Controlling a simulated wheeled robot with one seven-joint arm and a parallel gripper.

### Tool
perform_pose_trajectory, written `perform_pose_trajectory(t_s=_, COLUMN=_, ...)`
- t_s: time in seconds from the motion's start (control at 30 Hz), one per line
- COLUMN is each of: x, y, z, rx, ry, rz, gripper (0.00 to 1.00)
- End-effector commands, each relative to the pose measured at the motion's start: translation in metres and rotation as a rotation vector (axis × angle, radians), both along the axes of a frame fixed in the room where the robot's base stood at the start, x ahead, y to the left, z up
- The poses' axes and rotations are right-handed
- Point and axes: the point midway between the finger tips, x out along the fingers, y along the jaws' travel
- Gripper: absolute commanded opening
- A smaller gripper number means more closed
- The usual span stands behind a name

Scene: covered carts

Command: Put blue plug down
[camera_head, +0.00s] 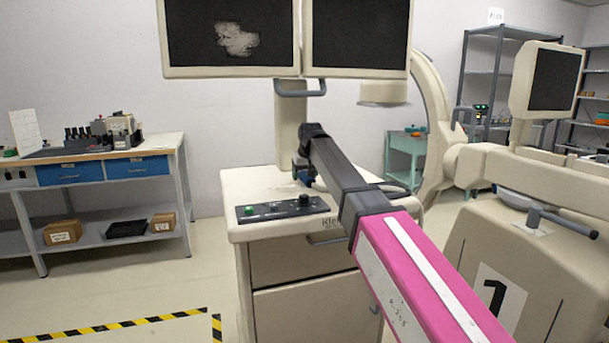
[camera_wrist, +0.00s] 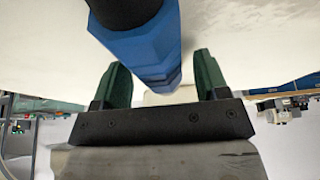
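The blue plug (camera_wrist: 150,58) shows large in the wrist view, coming down from the top with a dark end and passing between my two green fingers. My gripper (camera_wrist: 162,75) has a finger on either side of it. A pale gap shows between the plug and the right finger; the left finger is very close to it, and contact there is unclear. In the head view my gripper (camera_head: 305,165) is low over the back of the beige cart (camera_head: 330,252). My own dark arm link hides most of it. Whether the plug touches the cart top is hidden.
A black control panel (camera_head: 283,208) with a green button lies on the cart's front edge. Two monitors (camera_head: 228,38) hang above on a post. A C-arm machine (camera_head: 520,172) stands to the right. A workbench (camera_head: 90,155) stands at the left, with clear floor between.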

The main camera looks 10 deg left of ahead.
Motion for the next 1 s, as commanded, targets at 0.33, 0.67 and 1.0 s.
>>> perform_pose_trajectory(t_s=0.33, x=-0.006, y=-0.003, z=0.025, rx=0.001, ry=-0.002, rz=0.0, gripper=0.67)
perform_pose_trajectory(t_s=0.67, x=-0.026, y=-0.016, z=0.082, rx=0.001, ry=-0.002, rz=0.0, gripper=0.67)
perform_pose_trajectory(t_s=1.0, x=-0.038, y=-0.023, z=0.117, rx=0.001, ry=-0.001, rz=0.0, gripper=0.67)
